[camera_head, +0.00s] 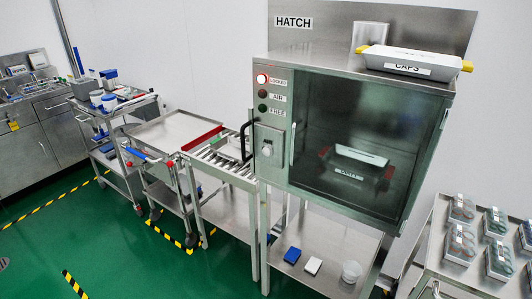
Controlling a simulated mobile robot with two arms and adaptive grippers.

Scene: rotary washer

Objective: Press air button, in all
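The steel hatch cabinet (318,190) stands at centre right under a "HATCH" sign. On its front left strip are three round buttons or lamps in a column. The top one (262,79), labelled LOCKED, glows red-white. The middle one, the air button (262,94), sits beside the AIR label and looks dark. The bottom one (262,108), beside FREE, is dark green. The glass door (350,120) looks closed, with a tray labelled like CAPS (358,165) inside. Neither of my grippers is in view.
A white CAPS tray (408,60) with yellow ends sits on top of the cabinet. A roller conveyor (220,165) and carts (175,130) stand to the left. A steel cart with clear containers (460,245) is at the right. Green floor (130,255) lies open in front.

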